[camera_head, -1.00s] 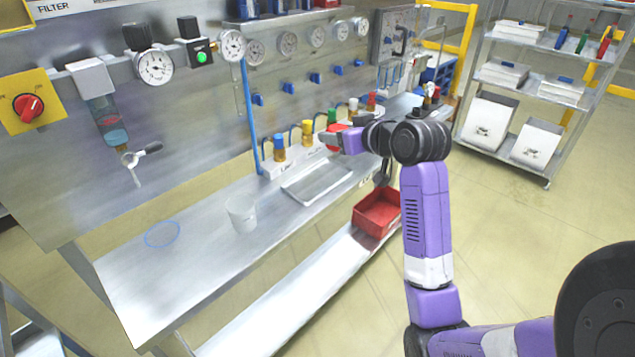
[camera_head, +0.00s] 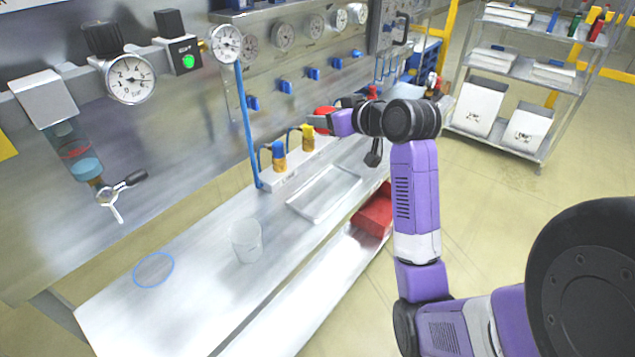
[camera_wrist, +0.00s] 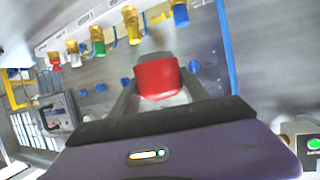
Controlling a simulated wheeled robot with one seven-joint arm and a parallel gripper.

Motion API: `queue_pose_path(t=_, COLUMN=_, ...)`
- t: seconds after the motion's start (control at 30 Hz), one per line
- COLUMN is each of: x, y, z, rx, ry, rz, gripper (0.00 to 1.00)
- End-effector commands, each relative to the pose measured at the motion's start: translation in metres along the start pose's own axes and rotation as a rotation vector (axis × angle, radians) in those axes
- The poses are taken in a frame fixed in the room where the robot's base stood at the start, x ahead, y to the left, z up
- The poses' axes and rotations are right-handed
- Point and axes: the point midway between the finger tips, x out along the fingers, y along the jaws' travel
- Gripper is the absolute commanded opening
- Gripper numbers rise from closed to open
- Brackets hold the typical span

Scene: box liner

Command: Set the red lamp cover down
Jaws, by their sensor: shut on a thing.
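The red lamp cover (camera_wrist: 157,78) is held between the two fingers of my gripper (camera_wrist: 158,92) in the wrist view. In the head view the cover (camera_head: 324,120) shows as a small red shape at the tip of my gripper (camera_head: 318,122). My gripper is shut on it and holds it above the bench, near the row of capped fittings at the panel's foot. The cover's far side and the surface right below it are hidden.
The steel bench (camera_head: 200,285) carries a clear tray (camera_head: 325,190), a translucent cup (camera_head: 246,241) and a blue ring (camera_head: 153,269). Blue-capped (camera_head: 278,155) and yellow-capped (camera_head: 308,138) fittings stand at the back. A red bin (camera_head: 374,212) sits below. The bench's front left is bare.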

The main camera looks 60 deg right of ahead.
Motion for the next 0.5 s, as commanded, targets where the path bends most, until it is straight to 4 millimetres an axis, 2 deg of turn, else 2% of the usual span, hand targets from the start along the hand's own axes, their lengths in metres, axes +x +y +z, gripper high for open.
queue_pose_path(t=0.5, x=0.044, y=0.000, z=0.110, rx=0.005, ry=-0.007, rz=0.001, gripper=0.14)
